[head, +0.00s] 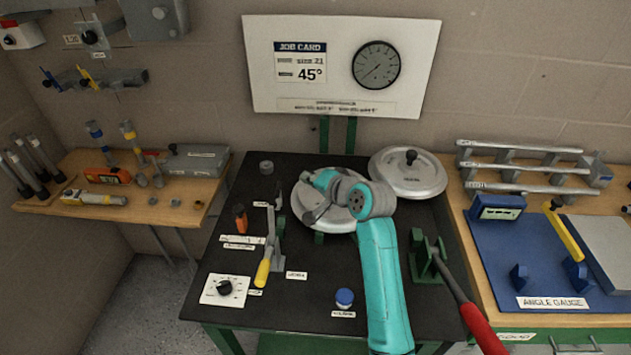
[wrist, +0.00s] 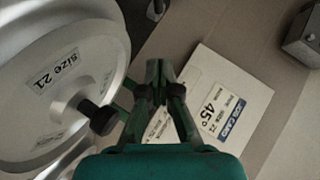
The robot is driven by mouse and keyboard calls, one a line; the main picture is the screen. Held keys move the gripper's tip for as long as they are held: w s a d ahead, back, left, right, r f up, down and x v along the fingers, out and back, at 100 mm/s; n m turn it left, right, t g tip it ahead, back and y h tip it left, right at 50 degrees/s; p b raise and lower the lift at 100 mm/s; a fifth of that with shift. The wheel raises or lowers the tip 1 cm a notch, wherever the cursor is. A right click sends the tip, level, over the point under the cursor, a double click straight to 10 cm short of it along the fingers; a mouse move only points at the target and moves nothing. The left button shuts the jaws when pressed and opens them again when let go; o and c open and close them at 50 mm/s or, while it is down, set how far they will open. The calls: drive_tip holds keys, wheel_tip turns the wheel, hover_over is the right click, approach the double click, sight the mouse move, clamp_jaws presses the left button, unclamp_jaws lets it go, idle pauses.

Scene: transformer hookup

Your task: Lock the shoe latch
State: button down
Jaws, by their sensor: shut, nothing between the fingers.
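A round silver shoe (head: 338,222) sits on the black bench top, partly hidden by my arm. A grey lever-like part (head: 318,214) lies across its left side; I cannot tell whether this is the latch or whether it is locked. In the wrist view a silver disc (wrist: 35,100) marked "size 21" fills the left side, with a black knob (wrist: 100,117) at its right edge. My gripper (head: 304,175) is above the left part of the shoe. In the wrist view my gripper (wrist: 158,68) is shut and empty, right of the knob and apart from it.
A second silver disc (head: 410,180) with a black knob stands at the back right. A yellow-handled lever (head: 264,268) stands to the left, a red-handled lever (head: 480,322) to the right. The job card board (head: 340,65) is behind.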

drive_tip(key=w+a+f, duration=0.2)
drive_tip(key=a, duration=0.1)
drive_tip(key=w+a+f, duration=0.1)
drive_tip(key=shift+a+f, duration=0.1)
drive_tip(key=shift+a, duration=0.3)
drive_tip(key=shift+a+f, duration=0.3)
drive_tip(key=shift+a, duration=0.2)
